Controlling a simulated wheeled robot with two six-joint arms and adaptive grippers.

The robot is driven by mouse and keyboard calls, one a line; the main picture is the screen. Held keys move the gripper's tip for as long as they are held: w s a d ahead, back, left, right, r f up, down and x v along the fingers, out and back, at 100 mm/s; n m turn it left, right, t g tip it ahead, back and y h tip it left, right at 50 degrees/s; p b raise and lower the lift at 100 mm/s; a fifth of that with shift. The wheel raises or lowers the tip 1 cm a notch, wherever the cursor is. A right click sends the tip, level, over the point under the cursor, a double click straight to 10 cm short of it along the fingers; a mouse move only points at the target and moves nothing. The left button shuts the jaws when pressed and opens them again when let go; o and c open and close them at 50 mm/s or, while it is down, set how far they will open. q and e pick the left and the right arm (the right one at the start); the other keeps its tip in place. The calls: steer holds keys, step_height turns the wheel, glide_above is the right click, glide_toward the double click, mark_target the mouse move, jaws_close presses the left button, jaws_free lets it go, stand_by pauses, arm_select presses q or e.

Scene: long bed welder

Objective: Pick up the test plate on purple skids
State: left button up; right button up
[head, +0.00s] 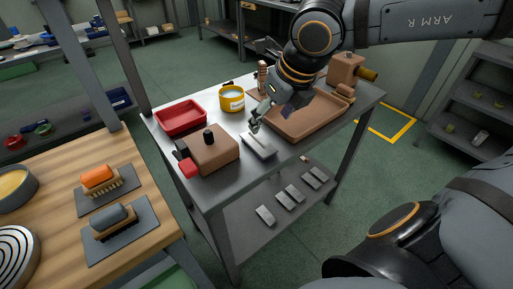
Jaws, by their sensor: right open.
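A small grey metal plate (260,146) lies on the metal table, right of the brown box-shaped device. Its skids are too small to make out, and I cannot see any purple on it. My right gripper (255,122) is just above and behind the far end of this plate, pointing down. It is open and looks empty; whether a fingertip touches the plate is unclear. My left gripper is not in view.
The metal table (225,185) also holds a red tray (180,115), a yellow tin (231,98), a brown device (213,150) and a brown tray (304,116). Several similar plates (290,194) lie on its lower shelf. A wooden bench (60,180) with brushes stands left.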

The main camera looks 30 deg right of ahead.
mark_target(260, 143)
steer(key=f+p, duration=0.1)
steer(key=p, duration=0.1)
steer(key=shift+w+a+p, duration=0.1)
steer(key=shift+w+p, duration=0.05)
steer(key=shift+p, duration=0.25)
steer(key=x, duration=0.3)
steer(key=shift+f, duration=0.15)
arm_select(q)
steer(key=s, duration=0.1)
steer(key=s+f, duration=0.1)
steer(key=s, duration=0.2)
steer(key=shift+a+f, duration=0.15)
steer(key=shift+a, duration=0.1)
arm_select(e)
steer(key=shift+w+f, duration=0.15)
steer(key=shift+f, duration=0.3)
steer(key=x, duration=0.5)
steer(key=shift+b, duration=0.35)
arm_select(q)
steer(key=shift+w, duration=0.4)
arm_select(e)
steer(key=shift+c, duration=0.2)
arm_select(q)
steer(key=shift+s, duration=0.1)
arm_select(e)
jaws_close()
